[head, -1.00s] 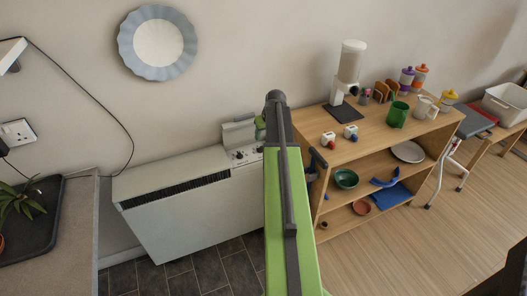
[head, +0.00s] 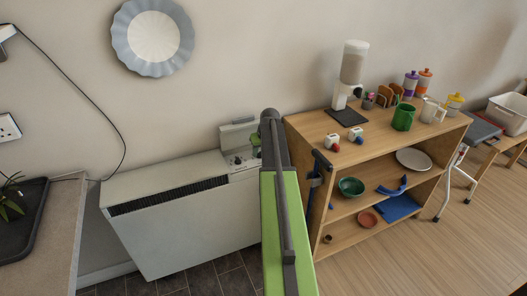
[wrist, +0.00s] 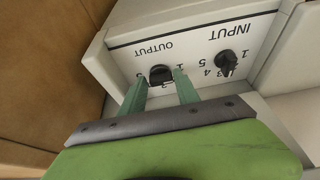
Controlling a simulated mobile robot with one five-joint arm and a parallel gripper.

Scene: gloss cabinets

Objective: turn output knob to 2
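The output knob (wrist: 160,75) is black and round, on the pale control panel (wrist: 200,45) under the word OUTPUT, which appears inverted in the wrist view. The fingertips of my gripper (wrist: 161,77) are spread on either side of it, with slight gaps seeming to show; contact is unclear. The numbers around this knob are partly hidden by the fingers, and its setting cannot be read. The input knob (wrist: 227,63) is to the right, clear of the fingers. In the head view, the white storage heater (head: 170,215) stands against the wall; my arm partly covers its panel.
A counter (head: 50,245) is at the left. Dark tiled floor lies before the heater.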

